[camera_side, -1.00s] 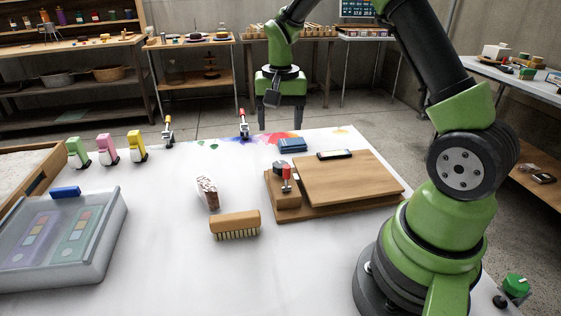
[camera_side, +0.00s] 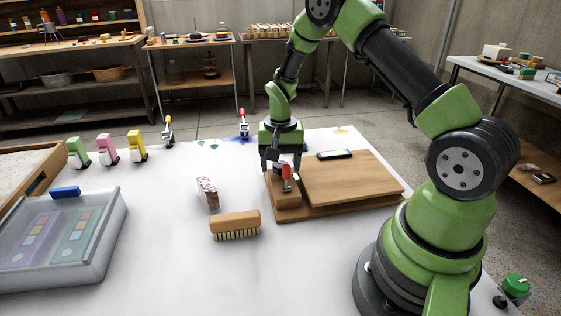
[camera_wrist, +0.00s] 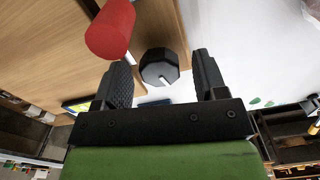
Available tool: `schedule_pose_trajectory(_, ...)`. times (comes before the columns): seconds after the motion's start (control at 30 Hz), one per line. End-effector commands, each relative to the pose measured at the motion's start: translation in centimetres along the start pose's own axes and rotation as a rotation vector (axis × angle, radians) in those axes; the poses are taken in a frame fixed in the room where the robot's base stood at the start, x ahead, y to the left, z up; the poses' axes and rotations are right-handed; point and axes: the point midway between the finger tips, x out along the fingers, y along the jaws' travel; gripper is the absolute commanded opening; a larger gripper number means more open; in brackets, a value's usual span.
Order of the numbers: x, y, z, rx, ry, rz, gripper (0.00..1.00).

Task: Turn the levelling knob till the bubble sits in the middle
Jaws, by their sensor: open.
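A dark many-sided knob (camera_wrist: 158,67) with a white mark stands on the wooden base (camera_side: 287,202) of a tilt board. My gripper (camera_side: 281,166) is above it, pointing down and open. In the wrist view the knob lies between the spread fingertips (camera_wrist: 161,72), with gaps on both sides. A red cylindrical handle (camera_side: 287,172) stands right beside the knob; it also shows in the wrist view (camera_wrist: 110,28). A dark bar with a pale top, perhaps the level (camera_side: 335,154), lies on the wooden plate (camera_side: 350,180). Its bubble is too small to make out.
A wooden brush (camera_side: 235,225) and a speckled block (camera_side: 207,192) lie left of the board. A clear-lidded case (camera_side: 100,255) is at the left front. The white table's front middle is clear.

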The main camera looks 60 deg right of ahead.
Motion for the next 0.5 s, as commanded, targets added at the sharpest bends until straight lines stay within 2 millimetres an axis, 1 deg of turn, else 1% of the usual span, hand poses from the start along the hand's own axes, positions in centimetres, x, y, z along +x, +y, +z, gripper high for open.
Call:
schedule_pose_trajectory(0.07, -0.02, 0.00, 0.00, 0.000, 0.000, 0.000, 0.65)
schedule_pose_trajectory(0.1, -0.02, 0.00, 0.00, 0.000, 0.000, 0.000, 0.63)
schedule_pose_trajectory(0.27, -0.04, 0.00, 0.00, 0.000, 0.000, 0.000, 0.26)
schedule_pose_trajectory(0.3, -0.04, 0.00, 0.01, 0.000, 0.000, 0.000, 0.17)
schedule_pose_trajectory(0.43, -0.05, 0.00, 0.01, 0.009, 0.000, 0.000, 0.16)
schedule_pose_trajectory(0.5, -0.05, 0.00, 0.01, 0.050, -0.001, 0.000, 0.16)
